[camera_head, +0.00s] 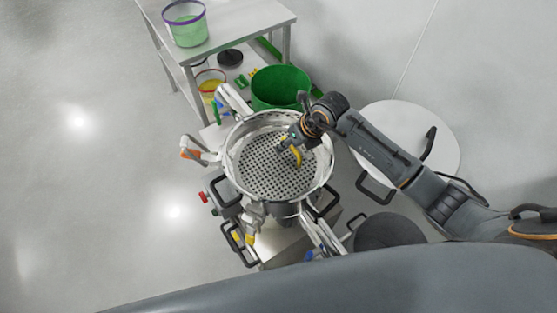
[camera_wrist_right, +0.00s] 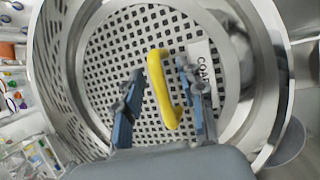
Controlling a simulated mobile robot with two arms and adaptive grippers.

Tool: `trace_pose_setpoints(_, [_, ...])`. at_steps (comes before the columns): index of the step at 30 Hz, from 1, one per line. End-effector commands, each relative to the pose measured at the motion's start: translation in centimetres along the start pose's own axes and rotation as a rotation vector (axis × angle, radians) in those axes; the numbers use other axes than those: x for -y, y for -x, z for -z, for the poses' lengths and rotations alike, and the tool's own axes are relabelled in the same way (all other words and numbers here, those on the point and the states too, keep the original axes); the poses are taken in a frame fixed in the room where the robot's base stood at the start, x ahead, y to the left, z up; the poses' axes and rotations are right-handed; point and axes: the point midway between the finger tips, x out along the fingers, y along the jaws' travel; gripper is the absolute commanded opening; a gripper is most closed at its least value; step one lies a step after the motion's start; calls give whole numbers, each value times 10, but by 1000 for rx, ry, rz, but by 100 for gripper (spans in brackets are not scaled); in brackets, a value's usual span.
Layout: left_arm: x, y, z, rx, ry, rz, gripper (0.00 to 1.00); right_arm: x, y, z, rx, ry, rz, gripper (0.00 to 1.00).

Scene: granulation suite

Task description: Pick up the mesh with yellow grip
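The mesh (camera_head: 262,172) is a perforated metal plate lying inside a round steel vessel (camera_head: 234,190). Its curved yellow grip (camera_head: 297,156) stands up near the right side of the plate. In the right wrist view the mesh (camera_wrist_right: 105,55) fills the vessel opening, with a white label reading "COA…" beside the yellow grip (camera_wrist_right: 160,88). My right gripper (camera_head: 290,145) reaches in from the right above the mesh. In the wrist view its fingers (camera_wrist_right: 163,105) are apart, one on each side of the yellow grip, with visible gaps. My left gripper is not in view.
Clamps and handles stick out around the vessel rim, including an orange-tipped one (camera_head: 190,153). A green bucket (camera_head: 281,88) stands behind it. A metal table (camera_head: 240,22) holds a purple-rimmed tub (camera_head: 185,24). A round white lid (camera_head: 405,140) is at the right. Open floor lies left.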

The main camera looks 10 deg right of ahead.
Motion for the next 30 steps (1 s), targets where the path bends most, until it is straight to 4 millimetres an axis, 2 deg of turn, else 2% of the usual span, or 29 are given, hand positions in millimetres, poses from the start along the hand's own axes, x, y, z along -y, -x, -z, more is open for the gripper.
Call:
trace_pose_setpoints(4, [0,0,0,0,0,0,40,0,0,0,0,0,0,39])
trace_pose_setpoints(10, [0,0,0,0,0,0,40,0,0,0,0,0,0,0])
trace_pose_setpoints(23, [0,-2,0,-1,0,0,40,0,4,-3,4,1,0,0])
trace_pose_setpoints(26, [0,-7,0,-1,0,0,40,-2,15,-8,7,2,0,0])
trace_pose_setpoints(30, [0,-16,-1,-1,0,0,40,-8,40,-19,8,4,1,0])
